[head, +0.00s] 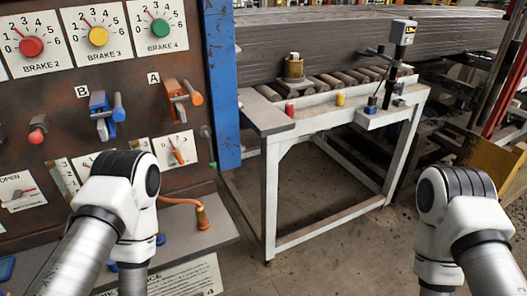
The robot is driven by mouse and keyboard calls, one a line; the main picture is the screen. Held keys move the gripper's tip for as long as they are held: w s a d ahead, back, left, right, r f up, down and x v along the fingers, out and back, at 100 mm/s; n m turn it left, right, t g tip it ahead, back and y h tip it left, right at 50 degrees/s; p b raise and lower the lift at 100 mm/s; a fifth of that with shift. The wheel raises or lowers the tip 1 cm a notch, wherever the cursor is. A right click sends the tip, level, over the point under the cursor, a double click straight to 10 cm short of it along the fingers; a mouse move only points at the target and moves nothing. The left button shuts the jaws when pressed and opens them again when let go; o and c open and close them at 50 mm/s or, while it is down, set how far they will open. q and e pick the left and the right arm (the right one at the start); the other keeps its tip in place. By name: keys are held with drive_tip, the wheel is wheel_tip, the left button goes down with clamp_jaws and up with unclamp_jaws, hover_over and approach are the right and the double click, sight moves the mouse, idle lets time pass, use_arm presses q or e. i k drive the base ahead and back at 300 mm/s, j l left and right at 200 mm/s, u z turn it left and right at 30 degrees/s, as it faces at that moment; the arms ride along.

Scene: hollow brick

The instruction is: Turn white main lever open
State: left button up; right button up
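I cannot make out a white main lever in the head view. A white plate marked OPEN (18,190) with a small reddish pointer is on the rusty control panel at the left edge. My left arm comes in from the bottom left, and its white and black joint stands in front of the panel's lower part, hiding some of it. My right arm is at the lower right, over the floor, away from the panel. Neither gripper's fingers show.
The panel holds a red knob (31,47), a yellow knob (98,37), a green knob (160,28), a blue switch B (102,113) and an orange switch A (178,97). A blue post (222,90) edges it. A white-framed roller table (270,190) stands behind; floor between my arms is clear.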

sight(18, 199)
drive_tip(key=u, duration=1.75)
